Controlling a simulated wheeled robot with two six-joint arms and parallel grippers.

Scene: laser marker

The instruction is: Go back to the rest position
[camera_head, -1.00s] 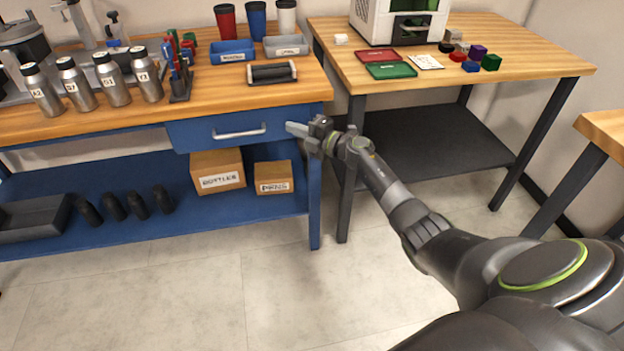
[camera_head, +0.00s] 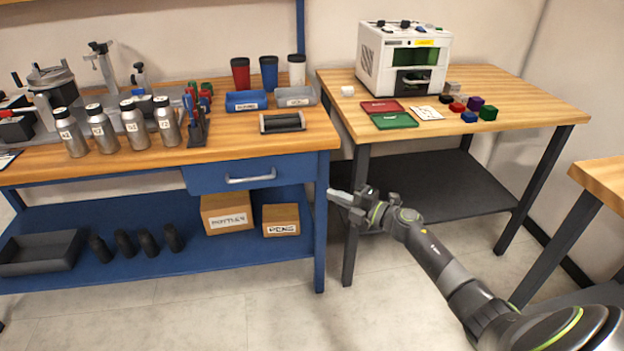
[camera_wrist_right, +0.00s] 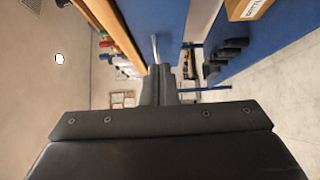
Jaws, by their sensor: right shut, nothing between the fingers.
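My right gripper (camera_head: 346,200) is shut and empty in the head view. It is in front of the right front leg of the blue workbench (camera_head: 322,240), below the level of the wooden tops. Its fingers point left. In the right wrist view the closed fingers (camera_wrist_right: 160,85) show from behind, with the blue bench beyond them. I cannot tell the exact gap between the gripper and the bench leg. My left gripper is not in any view.
The blue workbench carries steel bottles (camera_head: 133,124), bins (camera_head: 246,101) and tumblers (camera_head: 268,73). A wooden table (camera_head: 540,100) at the right holds a white laser machine (camera_head: 404,60), trays and coloured blocks. Another table edge (camera_head: 598,180) stands at far right. The floor (camera_head: 210,310) in front is clear.

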